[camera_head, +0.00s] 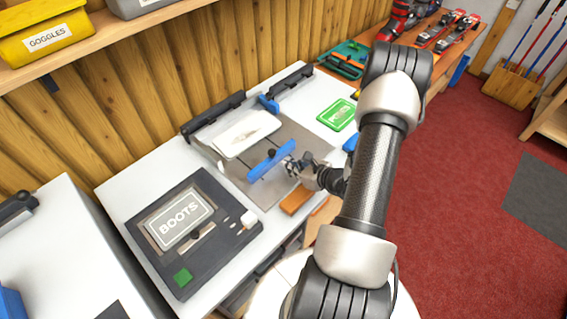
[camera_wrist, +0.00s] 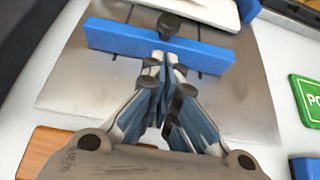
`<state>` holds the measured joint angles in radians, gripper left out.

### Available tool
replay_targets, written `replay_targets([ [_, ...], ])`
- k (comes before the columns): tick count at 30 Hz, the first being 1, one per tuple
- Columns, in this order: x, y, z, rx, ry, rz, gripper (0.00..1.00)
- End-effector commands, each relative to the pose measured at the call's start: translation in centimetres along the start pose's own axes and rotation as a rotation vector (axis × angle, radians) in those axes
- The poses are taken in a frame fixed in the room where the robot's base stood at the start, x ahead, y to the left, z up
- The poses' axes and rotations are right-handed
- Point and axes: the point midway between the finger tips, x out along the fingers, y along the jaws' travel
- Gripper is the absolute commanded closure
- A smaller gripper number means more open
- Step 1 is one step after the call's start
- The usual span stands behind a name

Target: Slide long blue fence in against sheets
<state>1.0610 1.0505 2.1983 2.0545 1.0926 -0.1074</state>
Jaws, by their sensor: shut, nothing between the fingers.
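The long blue fence (camera_head: 271,160) stands on the grey metal plate (camera_head: 262,192), with a dark knob at its middle. In the wrist view the fence (camera_wrist: 200,54) runs across the plate, just past my fingertips. The white sheets (camera_head: 246,133) lie on the far side of the fence, and their near edge (camera_wrist: 205,10) shows at the top of the wrist view. A strip of plate seems to show between fence and sheets. My gripper (camera_wrist: 165,62) is shut and empty, its tips at the near face of the fence by its middle. I cannot tell if they touch it.
A small blue block (camera_head: 268,103) and black rails (camera_head: 213,117) edge the plate's far side. A green card (camera_head: 337,115) lies to the right. A BOOTS device (camera_head: 190,230) stands at the left. A brown wooden block (camera_head: 296,199) lies near the front edge.

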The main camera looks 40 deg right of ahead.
Motion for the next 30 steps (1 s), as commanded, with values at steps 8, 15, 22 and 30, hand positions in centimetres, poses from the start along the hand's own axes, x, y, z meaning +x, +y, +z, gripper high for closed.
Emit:
replay_targets([
  [8,2.5,0.0,1.7,-0.003,-0.003,0.0,1.0],
  [15,2.7,-0.1,1.9,-0.002,-0.002,-0.001,1.0],
  [22,2.9,0.0,2.0,-0.003,-0.002,0.0,1.0],
  [30,6.7,0.1,4.0,-0.01,-0.005,0.003,1.0],
])
